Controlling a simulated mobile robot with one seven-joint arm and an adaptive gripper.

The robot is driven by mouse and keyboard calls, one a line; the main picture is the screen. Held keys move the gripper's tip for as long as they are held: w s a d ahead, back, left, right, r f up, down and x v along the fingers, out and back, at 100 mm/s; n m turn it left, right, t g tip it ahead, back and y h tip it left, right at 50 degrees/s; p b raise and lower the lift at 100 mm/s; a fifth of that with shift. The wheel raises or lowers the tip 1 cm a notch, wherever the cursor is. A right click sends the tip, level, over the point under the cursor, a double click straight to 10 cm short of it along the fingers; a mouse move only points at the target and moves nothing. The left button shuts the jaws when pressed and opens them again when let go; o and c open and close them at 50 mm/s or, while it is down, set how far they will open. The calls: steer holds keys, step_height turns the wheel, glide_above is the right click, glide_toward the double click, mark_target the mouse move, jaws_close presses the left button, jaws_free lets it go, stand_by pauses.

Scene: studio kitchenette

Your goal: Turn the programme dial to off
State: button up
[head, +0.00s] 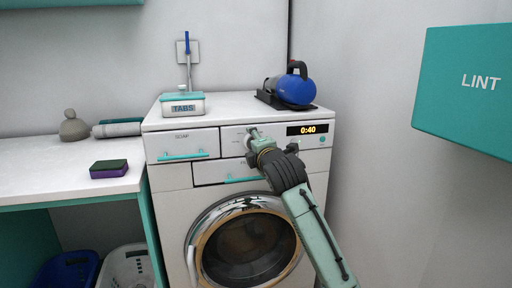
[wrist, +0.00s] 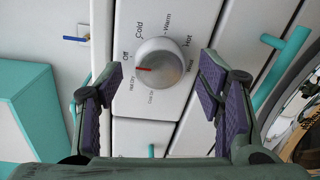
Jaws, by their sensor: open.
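The programme dial (wrist: 160,64) is a round, light grey knob on the washing machine's front panel. In the wrist view its red pointer mark faces left, between the "Off" label and a small label below it that looks like "Hot Dry". "Cold", "Warm" and "Hot" run round the top and right. My gripper (wrist: 161,80) is open, with one purple-padded finger on each side of the dial and a gap on both sides. In the head view my gripper (head: 257,142) is in front of the panel and partly hides the dial.
The washing machine (head: 170,208) has a drawer (head: 182,143) left of the dial and a lit 0:40 display (head: 307,129) to the right. A TABS box (head: 184,104) and a blue appliance (head: 295,89) stand on top. A teal LINT box (head: 470,90) is at right.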

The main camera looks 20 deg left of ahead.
steer(key=f+v, duration=0.1)
steer(key=v, duration=1.1)
steer(key=shift+r, duration=0.4)
steer(key=shift+a, duration=0.1)
